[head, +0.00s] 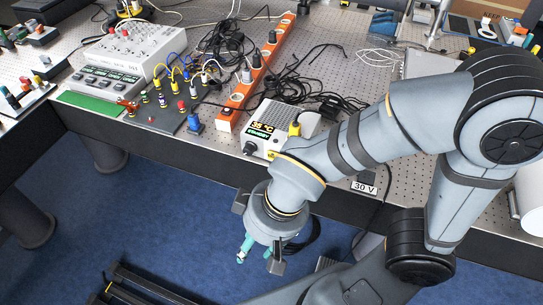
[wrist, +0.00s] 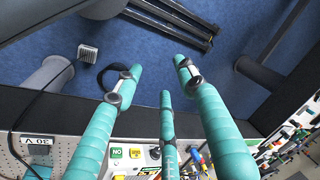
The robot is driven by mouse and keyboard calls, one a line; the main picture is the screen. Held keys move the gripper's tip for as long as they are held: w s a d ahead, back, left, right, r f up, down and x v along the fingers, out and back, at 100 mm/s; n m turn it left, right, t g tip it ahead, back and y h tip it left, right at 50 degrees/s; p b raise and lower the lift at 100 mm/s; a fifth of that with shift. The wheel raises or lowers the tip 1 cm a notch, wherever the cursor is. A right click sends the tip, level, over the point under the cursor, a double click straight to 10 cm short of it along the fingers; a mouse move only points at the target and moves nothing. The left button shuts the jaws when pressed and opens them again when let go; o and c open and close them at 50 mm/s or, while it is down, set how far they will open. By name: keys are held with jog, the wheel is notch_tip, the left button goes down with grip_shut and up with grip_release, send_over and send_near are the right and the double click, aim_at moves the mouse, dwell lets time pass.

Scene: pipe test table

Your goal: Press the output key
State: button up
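My gripper (head: 261,252) hangs in front of the table's near edge, over the blue floor. In the wrist view its teal fingers (wrist: 160,80) are spread apart with nothing between them, so it is open. A small white instrument (head: 268,128) with an orange reading and a green label stands at the table's near edge, above and behind my gripper in the head view. Its front has a dark knob (head: 250,148) and is partly hidden by my arm.
A white multi-display unit (head: 115,62) stands at the left back. Coloured plugs and cables (head: 180,90) lie beside it. An orange power strip (head: 258,75) runs behind the instrument. A "30 V" label (head: 363,187) is at the table edge. The space around my gripper looks free.

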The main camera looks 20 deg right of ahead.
grip_shut()
dwell(1.6)
